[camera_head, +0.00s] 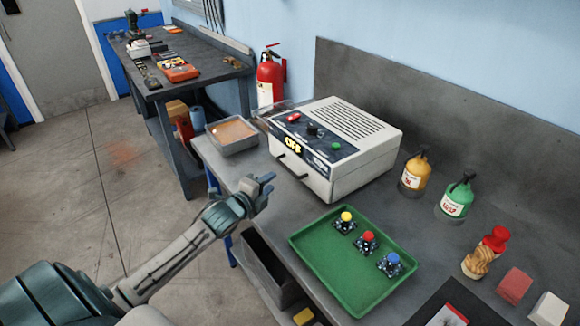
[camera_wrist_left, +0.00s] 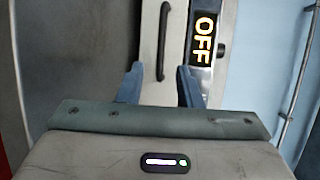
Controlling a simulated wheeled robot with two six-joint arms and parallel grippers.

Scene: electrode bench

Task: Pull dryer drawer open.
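The dryer (camera_head: 335,145) is a white box on the grey bench with a dark panel and a lit OFF display. Its drawer front (camera_head: 305,180) looks flush with the body, with a black bar handle (camera_head: 291,166). The handle (camera_wrist_left: 164,42) stands upright in the left wrist view, ahead of the fingers and in line with the gap between them. My left gripper (camera_head: 267,186) is just in front of the drawer front, short of the handle. In the wrist view my left gripper (camera_wrist_left: 160,84) is open and empty. My right gripper is out of view.
A metal tray with orange contents (camera_head: 232,147) sits left of the dryer. A green tray (camera_head: 303,254) with three coloured buttons lies at front right. Yellow (camera_head: 415,173) and green (camera_head: 456,198) bottles stand right of the dryer. An open dark bin (camera_head: 270,268) is below the bench edge.

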